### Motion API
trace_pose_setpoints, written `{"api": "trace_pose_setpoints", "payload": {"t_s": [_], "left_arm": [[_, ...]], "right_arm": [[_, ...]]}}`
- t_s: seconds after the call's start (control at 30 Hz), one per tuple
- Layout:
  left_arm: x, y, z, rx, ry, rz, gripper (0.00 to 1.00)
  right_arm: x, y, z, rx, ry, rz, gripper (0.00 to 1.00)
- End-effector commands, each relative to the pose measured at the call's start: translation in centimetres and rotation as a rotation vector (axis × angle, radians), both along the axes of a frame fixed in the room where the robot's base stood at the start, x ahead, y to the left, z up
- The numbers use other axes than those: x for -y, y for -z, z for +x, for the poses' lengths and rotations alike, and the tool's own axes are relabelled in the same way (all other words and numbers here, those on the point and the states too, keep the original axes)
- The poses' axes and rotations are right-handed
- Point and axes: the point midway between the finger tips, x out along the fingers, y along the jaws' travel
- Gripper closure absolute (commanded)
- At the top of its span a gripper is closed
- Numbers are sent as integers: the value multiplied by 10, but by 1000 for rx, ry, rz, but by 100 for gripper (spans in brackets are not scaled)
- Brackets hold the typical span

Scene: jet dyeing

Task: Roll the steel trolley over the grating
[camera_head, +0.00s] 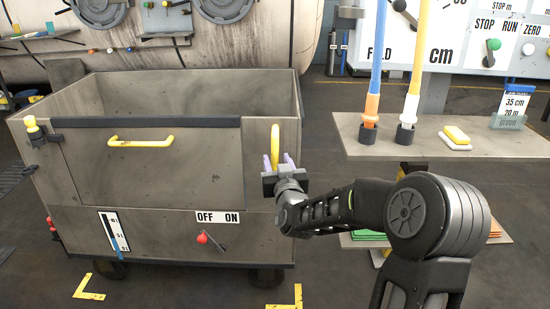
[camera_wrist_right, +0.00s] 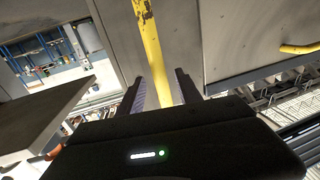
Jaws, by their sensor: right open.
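The steel trolley (camera_head: 150,180) stands in front of me, a grey open-topped box on dark wheels. It has a yellow horizontal handle (camera_head: 140,140) on its front panel and a yellow upright handle (camera_head: 275,145) at its right front corner. My right gripper (camera_head: 279,163) is open at the upright handle. In the right wrist view the yellow bar (camera_wrist_right: 152,50) runs between the two open fingers (camera_wrist_right: 165,90); I cannot tell whether either touches it. The front also carries a red OFF/ON lever (camera_head: 203,238) and a gauge (camera_head: 113,232). My left gripper is not in view.
A grey side table (camera_head: 480,145) with blue and yellow poles stands at the right. A large round-ported machine (camera_head: 150,30) is behind the trolley. Yellow corner marks (camera_head: 90,288) lie on the dark floor at the front. Dark grating (camera_head: 12,180) shows at the left edge.

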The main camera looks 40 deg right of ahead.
Motion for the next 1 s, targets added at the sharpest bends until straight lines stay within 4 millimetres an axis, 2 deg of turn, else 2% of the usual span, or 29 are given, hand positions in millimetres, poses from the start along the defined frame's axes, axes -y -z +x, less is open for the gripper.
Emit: {"api": "trace_pose_setpoints", "payload": {"t_s": [0.1, 0.23, 0.57, 1.0], "left_arm": [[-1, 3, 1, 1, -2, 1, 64], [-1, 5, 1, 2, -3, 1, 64], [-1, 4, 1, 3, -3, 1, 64], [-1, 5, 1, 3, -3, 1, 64]], "right_arm": [[8, 2, 16, 0, 1, 1, 59], [13, 1, 27, -1, 0, 0, 59], [15, 0, 30, 0, 0, 0, 59], [15, 0, 30, 0, 0, 0, 95]]}}
